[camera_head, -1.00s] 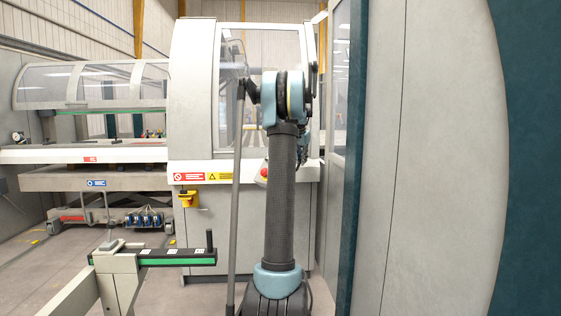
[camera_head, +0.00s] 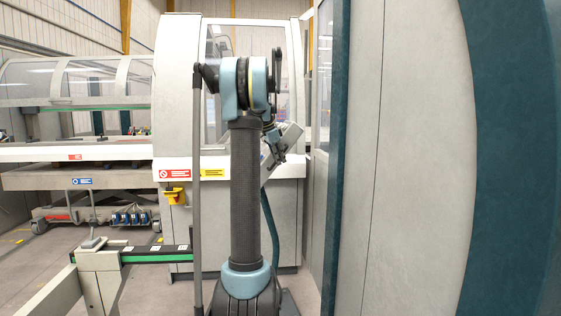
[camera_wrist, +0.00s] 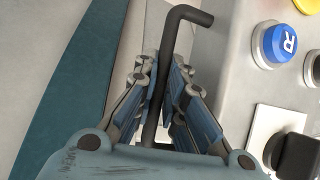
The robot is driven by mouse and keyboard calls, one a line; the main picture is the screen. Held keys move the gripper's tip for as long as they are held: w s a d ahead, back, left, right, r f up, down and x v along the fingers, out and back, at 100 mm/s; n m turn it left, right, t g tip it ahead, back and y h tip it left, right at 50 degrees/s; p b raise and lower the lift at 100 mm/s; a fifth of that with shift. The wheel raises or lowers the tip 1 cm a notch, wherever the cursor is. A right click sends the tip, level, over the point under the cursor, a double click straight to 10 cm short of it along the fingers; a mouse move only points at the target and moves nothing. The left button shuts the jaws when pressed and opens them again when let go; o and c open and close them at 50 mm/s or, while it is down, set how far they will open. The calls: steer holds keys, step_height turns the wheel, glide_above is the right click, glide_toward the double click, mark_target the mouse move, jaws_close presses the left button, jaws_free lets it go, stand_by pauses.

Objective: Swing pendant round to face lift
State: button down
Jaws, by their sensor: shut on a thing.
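The pendant is a light grey control box (camera_head: 289,138), tilted, showing just right of my arm in the head view. In the wrist view its face (camera_wrist: 235,65) fills the right side, with a blue button marked R, a yellow button at the top edge and a black knob on a white plate. A dark bent handle bar (camera_wrist: 188,13) runs beside the face. My gripper (camera_wrist: 163,75) is shut on this bar. In the head view my gripper (camera_head: 273,148) is small and partly hidden among arm links. I cannot clearly identify the lift.
A large grey machine housing (camera_head: 178,90) with a window stands behind my arm. A tall grey and teal cabinet wall (camera_head: 415,150) stands close on the right. A low stand with a green-striped arm (camera_head: 155,256) is at the lower left. Open floor shows at the left.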

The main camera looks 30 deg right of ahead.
steer(key=shift+a, duration=0.25)
steer(key=c, duration=1.9)
jaws_free()
steer(key=shift+r, duration=0.15)
steer(key=v, duration=1.1)
steer(key=shift+a+r, duration=0.2)
steer(key=shift+r, duration=0.1)
